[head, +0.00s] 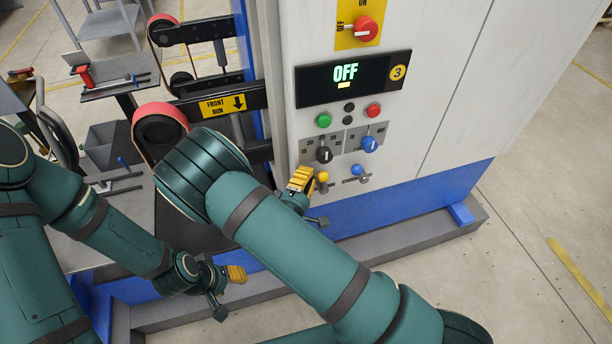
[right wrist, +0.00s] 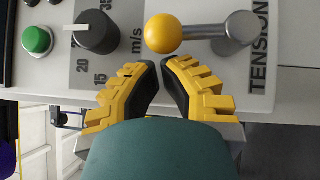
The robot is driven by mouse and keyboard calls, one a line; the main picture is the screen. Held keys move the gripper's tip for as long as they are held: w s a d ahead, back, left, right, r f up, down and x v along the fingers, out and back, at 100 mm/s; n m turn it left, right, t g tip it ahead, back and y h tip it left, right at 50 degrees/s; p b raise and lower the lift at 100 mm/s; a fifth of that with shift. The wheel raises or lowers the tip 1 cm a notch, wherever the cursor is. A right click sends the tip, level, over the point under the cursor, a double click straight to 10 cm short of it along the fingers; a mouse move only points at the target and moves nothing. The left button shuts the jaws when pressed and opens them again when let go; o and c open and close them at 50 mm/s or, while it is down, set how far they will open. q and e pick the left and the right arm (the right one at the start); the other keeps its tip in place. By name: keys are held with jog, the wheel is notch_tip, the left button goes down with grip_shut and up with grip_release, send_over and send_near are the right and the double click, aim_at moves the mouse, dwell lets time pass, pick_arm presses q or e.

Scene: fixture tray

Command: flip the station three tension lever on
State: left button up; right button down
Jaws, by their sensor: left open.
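The station three panel shows a display (head: 352,77) reading OFF beside a yellow 3. In the right wrist view, a yellow ball (right wrist: 163,33) caps the metal tension lever (right wrist: 233,36), beside the word TENSION. In the head view, the yellow ball (head: 322,176) sits below a black knob, and its pivot is partly hidden. My right gripper (head: 300,180) is just left of the ball. In the wrist view its fingertips (right wrist: 160,62) are almost together, nothing between them, close to the ball; contact is unclear. My left gripper (head: 237,274) is open, low at the left, away from the panel.
A second lever with a blue ball (head: 357,169) stands right of the yellow one. A black knob (head: 323,154) and blue knob (head: 369,144) are just above. Green (head: 323,120) and red (head: 373,110) buttons sit higher. Belt rollers (head: 159,131) are left; floor right is clear.

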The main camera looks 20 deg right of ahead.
pick_arm(q)
jog(key=shift+w+r+p, duration=0.15)
jog(key=shift+r+p, duration=0.2)
pick_arm(e)
jog(key=shift+d+r+m+g, duration=0.25)
jog(key=shift+d+m+g, duration=0.15)
jog(key=shift+m+g, duration=0.1)
jog(key=shift+d+r+m+y, duration=0.1)
jog(key=shift+d+m+y, duration=0.1)
jog(key=shift+m+y, duration=0.1)
pick_arm(q)
jog(key=shift+f+b, duration=0.5)
pick_arm(e)
jog(key=shift+d+r, duration=0.25)
jog(key=shift+d, duration=0.7)
pick_arm(q)
jog(key=shift+s, duration=0.2)
